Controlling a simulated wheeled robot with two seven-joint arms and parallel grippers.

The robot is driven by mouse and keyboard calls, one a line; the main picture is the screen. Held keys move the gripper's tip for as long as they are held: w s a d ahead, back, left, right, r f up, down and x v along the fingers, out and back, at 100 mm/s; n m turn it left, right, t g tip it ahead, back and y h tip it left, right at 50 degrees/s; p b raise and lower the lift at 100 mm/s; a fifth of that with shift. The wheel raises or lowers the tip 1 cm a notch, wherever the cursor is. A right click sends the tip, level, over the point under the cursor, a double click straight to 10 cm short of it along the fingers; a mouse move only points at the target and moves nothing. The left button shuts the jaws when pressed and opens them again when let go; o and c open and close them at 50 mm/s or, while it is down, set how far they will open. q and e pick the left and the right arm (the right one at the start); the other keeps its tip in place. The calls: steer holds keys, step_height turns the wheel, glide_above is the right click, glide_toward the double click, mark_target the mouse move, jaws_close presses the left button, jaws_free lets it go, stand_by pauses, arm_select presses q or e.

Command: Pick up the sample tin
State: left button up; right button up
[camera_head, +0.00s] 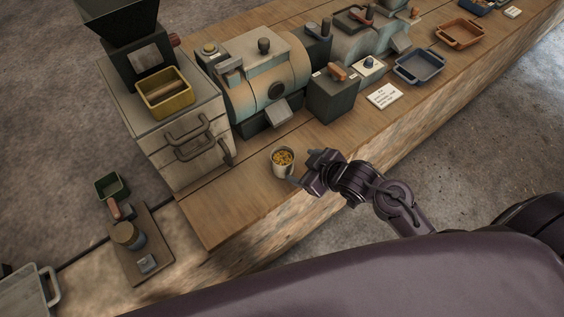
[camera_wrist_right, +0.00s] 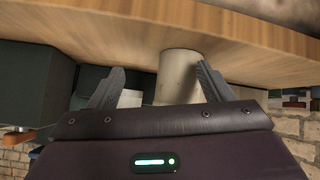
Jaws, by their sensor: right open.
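The sample tin (camera_head: 279,168) is a small pale cup with yellow-brown pieces in it, upright on the wooden bench near its front edge. My right gripper (camera_head: 301,167) is just right of the tin, with its fingers pointing toward it. In the right wrist view, the tin (camera_wrist_right: 178,75) shows between the two spread fingers of the open gripper (camera_wrist_right: 160,78), closer to the right finger. I cannot tell whether a finger touches it. My left gripper is not in view.
A drawer cabinet (camera_head: 170,122) with a yellow bin (camera_head: 168,103) and a roaster-like machine (camera_head: 262,85) stand behind the tin. A dark box (camera_head: 333,98), a card (camera_head: 384,96) and a blue tray (camera_head: 419,66) lie farther right. The bench left of the tin is clear.

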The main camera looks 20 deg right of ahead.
mark_target(292, 165)
steer(key=shift+w+a+f+n+y, duration=0.1)
steer(key=shift+w+f+n+y, duration=0.15)
steer(key=shift+n+y, duration=0.25)
steer(key=shift+w+a+f+n+y, duration=0.1)
steer(key=shift+w+f+n+y, duration=0.15)
steer(key=shift+y, duration=0.45)
steer(key=shift+s+n+y, duration=0.2)
steer(key=shift+n+y, duration=0.25)
steer(key=shift+y, duration=0.35)
steer(key=shift+s+d+r+n+y, duration=0.1)
steer(key=shift+s+d+n+y, duration=0.1)
steer(key=shift+y, duration=0.4)
steer(key=shift+s+d+r+n+y, duration=0.1)
steer(key=shift+s+d+y, duration=0.1)
steer(key=shift+y, duration=0.4)
steer(key=shift+s+d+r+y, duration=0.3)
steer(key=shift+s+y, duration=0.05)
steer(key=shift+y, duration=0.35)
steer(key=p+x, duration=0.1)
steer(key=x, duration=0.6)
steer(key=shift+w+a, duration=0.25)
steer(key=shift+w, duration=0.05)
steer(key=c, duration=1.1)
